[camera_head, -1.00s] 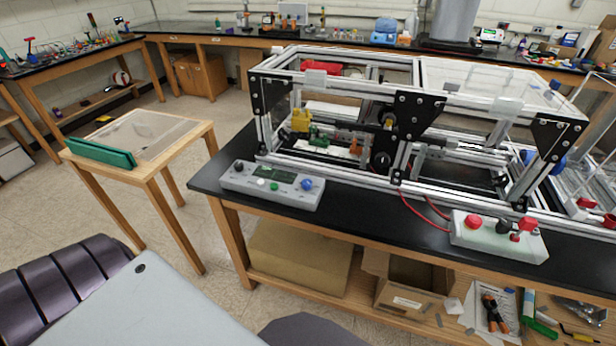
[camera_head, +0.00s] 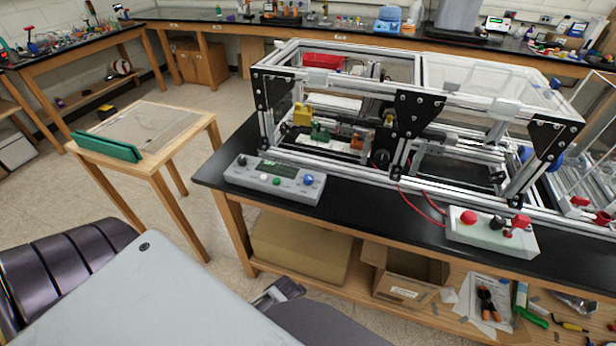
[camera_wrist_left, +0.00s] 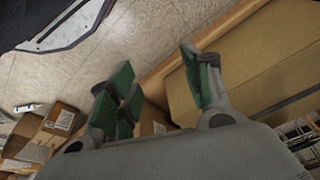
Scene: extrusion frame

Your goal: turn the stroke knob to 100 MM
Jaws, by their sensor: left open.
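A grey control box (camera_head: 275,181) with a small dark display lies on the front left of the black bench. It carries a black knob (camera_head: 242,160) at its left end, white and green buttons, a small dark knob and a blue knob (camera_head: 308,180). The markings are too small to read, so I cannot tell which knob is the stroke knob or its setting. My left gripper (camera_wrist_left: 158,64) has green finger pads, spread apart with nothing between them. The left wrist view shows floor and cardboard boxes beyond it, not the control box. My right gripper is not in view.
An aluminium extrusion frame (camera_head: 345,84) stands behind the control box. A second panel (camera_head: 490,232) with a red button sits to the right. A small wooden table (camera_head: 150,125) stands left, with open floor between.

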